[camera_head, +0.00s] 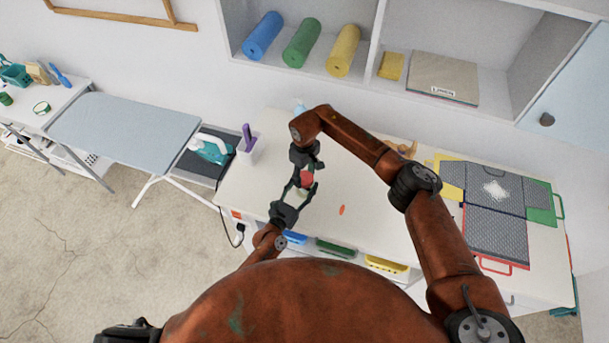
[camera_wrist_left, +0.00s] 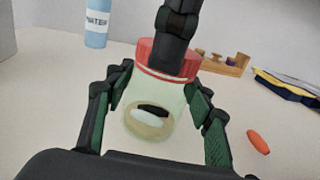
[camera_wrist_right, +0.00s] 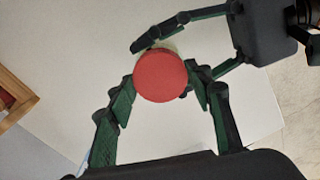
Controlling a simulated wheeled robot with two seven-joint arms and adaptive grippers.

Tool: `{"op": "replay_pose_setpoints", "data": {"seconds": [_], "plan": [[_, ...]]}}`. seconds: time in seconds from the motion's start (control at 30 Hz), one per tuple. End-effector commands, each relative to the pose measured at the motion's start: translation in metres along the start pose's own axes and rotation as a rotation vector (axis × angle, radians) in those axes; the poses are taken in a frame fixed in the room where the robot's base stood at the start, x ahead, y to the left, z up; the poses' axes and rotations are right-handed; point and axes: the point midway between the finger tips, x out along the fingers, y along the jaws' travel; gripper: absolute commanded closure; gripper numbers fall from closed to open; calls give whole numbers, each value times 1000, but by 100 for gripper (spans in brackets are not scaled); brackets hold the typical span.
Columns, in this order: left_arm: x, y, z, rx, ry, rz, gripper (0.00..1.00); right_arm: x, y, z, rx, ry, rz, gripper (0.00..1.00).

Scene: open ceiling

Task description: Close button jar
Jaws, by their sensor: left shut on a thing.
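The jar is clear, pale green glass (camera_wrist_left: 152,110), with a black and a white button (camera_wrist_left: 146,118) inside. My left gripper (camera_head: 303,192) is shut on the jar's sides; its fingers flank the glass in the left wrist view (camera_wrist_left: 157,95). The red lid (camera_wrist_right: 160,75) is on the jar's mouth; whether it is fully seated I cannot tell. My right gripper (camera_wrist_right: 160,84) is over the lid, with a finger on either side of its rim. Whether those fingers press on it is unclear. The lid also shows in the head view (camera_head: 307,178).
An orange oval piece (camera_head: 341,210) lies on the white table (camera_head: 370,235) right of the jar. A water bottle (camera_wrist_left: 97,22) and a wooden piece (camera_wrist_left: 225,65) stand behind. A purple-handled tool in a white holder (camera_head: 246,150) is at left.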

Motion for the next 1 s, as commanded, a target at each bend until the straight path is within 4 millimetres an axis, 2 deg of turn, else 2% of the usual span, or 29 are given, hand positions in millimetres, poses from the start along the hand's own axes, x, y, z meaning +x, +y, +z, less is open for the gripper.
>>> {"op": "replay_pose_setpoints", "data": {"seconds": [0.23,0.5,0.8,1.0], "plan": [[0,-1,-1,-2,2,-2,100,-1,0,-1,-2,2,0,36],[0,0,-1,-1,1,-1,100,-2,0,0,-2,1,0,36],[0,0,-1,-1,1,0,100,-36,0,-1,-2,1,-1,36],[0,0,-1,0,1,0,100,-46,0,0,-2,0,1,36]]}}
